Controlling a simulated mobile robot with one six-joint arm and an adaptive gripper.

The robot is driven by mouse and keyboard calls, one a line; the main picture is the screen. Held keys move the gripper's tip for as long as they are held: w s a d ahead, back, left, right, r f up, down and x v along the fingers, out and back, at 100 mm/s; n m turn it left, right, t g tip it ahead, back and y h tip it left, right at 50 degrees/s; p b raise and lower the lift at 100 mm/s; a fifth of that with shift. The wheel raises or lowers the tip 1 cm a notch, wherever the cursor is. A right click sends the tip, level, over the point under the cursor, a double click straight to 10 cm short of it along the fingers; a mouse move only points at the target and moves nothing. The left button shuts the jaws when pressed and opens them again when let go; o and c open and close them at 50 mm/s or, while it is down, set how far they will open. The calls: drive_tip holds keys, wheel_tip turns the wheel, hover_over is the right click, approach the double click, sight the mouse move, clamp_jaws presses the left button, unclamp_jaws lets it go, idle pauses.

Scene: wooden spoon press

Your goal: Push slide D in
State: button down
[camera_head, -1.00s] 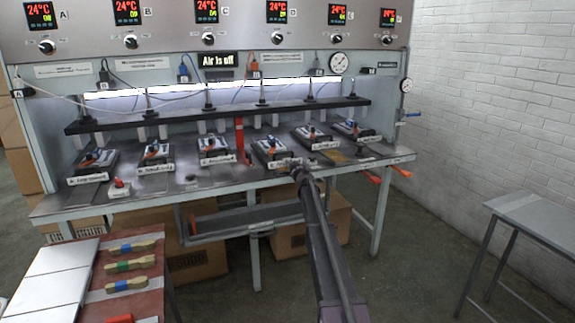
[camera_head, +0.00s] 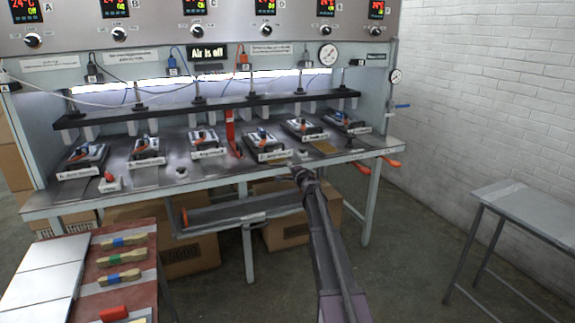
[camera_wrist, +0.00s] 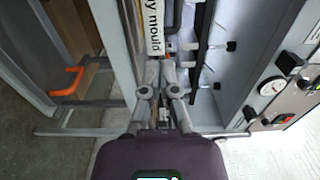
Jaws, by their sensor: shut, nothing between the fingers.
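Slide D appears to be the fourth mould block from the left (camera_head: 268,146) on the press bench, below the display marked D. My gripper (camera_head: 300,173) is shut and empty, near the bench's front edge, just right of and in front of that block. In the wrist view my shut gripper (camera_wrist: 168,60) has its fingertips close to the end of a white label reading "y mould" (camera_wrist: 155,28). I cannot tell whether they touch.
Other mould blocks stand along the bench (camera_head: 150,178), including block C (camera_head: 206,146) and block E (camera_head: 305,131). A table with wooden spoons (camera_head: 122,258) is at lower left. A grey table (camera_head: 525,208) stands at right.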

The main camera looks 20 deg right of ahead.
drive_tip(key=shift+s, duration=0.25)
drive_tip(key=c, duration=1.4)
unclamp_jaws()
